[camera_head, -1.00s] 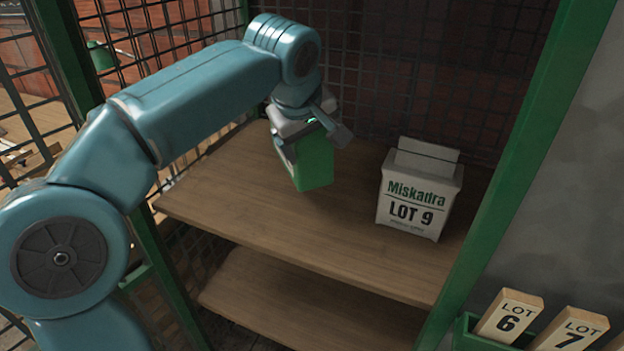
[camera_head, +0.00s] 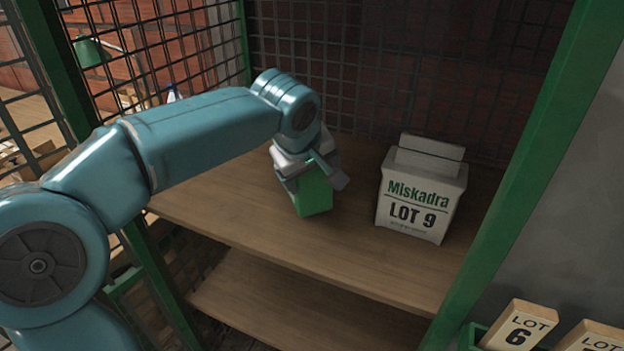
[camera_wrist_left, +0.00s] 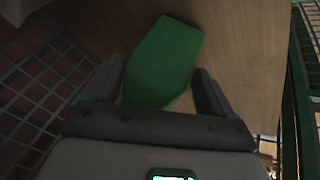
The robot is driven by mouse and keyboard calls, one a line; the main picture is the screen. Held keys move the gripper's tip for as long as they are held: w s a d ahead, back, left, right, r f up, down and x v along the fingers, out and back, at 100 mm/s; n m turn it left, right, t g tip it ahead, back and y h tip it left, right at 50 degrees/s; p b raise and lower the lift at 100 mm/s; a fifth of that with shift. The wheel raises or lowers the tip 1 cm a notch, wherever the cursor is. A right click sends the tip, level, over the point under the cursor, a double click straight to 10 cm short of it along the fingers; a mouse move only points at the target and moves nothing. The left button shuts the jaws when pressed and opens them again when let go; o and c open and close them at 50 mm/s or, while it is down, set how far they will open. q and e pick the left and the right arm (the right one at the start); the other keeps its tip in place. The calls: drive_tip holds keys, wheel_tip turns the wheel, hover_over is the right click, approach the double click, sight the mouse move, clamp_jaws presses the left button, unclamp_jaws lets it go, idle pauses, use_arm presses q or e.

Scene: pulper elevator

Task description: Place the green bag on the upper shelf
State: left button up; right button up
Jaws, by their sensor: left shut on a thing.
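The green bag (camera_head: 313,193) is at the upper shelf (camera_head: 240,215), left of the white bag. My left gripper (camera_head: 316,180) comes down on it from above and is shut on it. In the left wrist view the green bag (camera_wrist_left: 162,62) sits between the two fingers (camera_wrist_left: 160,90), with the wooden shelf behind it. The bag's lower edge looks close to or on the shelf board; I cannot tell whether it touches. The upper part of the bag is hidden by the gripper. My right gripper is not in view.
A white bag marked "Miskadra LOT 9" (camera_head: 418,193) stands upright on the upper shelf at the right. A lower shelf (camera_head: 290,305) lies below. Green posts (camera_head: 530,160) and dark wire mesh (camera_head: 400,65) enclose the shelves. Lot tags (camera_head: 520,325) stand at bottom right. The shelf front is clear.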

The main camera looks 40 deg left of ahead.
use_arm(q)
drive_tip(key=shift+f, duration=0.65)
drive_tip(key=o, duration=1.4)
drive_tip(key=shift+f, duration=0.1)
drive_tip(key=shift+o, duration=0.9)
drive_tip(key=p+v, duration=0.1)
drive_tip(key=v, duration=1.1)
